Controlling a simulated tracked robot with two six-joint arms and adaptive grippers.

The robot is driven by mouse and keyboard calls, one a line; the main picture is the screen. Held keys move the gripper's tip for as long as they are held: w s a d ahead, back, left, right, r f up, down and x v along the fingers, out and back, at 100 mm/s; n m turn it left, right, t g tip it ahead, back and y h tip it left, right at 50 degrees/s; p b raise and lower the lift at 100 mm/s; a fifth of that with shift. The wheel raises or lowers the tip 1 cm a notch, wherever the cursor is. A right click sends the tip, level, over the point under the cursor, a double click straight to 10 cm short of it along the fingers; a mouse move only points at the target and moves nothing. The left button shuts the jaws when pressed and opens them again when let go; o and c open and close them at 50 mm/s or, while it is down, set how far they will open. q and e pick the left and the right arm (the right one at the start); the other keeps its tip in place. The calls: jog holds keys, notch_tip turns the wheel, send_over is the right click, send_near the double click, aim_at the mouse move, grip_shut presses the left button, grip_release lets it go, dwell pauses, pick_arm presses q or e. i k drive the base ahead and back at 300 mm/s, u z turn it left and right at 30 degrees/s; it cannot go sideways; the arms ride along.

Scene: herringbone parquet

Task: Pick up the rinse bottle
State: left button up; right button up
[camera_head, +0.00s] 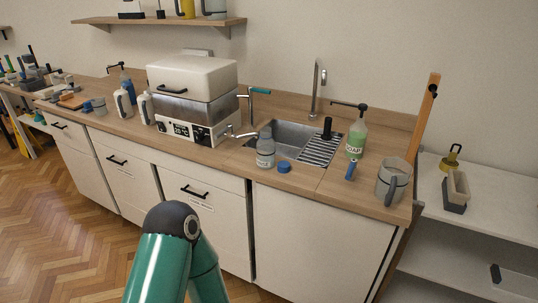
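No label that I can read marks the rinse bottle. A grey, translucent bottle (265,152) stands upright on the wooden counter at the front left of the sink. A blue cap (284,168) lies on the counter just right of it. Two white bottles, one at the left (123,103) and one closer to the steel unit (146,109), also stand on the counter. A teal link of my arm with a black joint rises at the bottom centre, well in front of the counter. Neither gripper is in view.
A sink (290,137) holds a drain rack (318,150). A green soap bottle (356,138), a blue-handled item (351,170) and a grey jug (392,184) stand to the right. A lidded steel unit (193,98) is left. Parquet floor (60,235) is clear at left.

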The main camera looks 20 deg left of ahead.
aim_at(266, 146)
jog(key=z, duration=0.05)
jog(key=i, duration=0.95)
jog(key=u, duration=0.1)
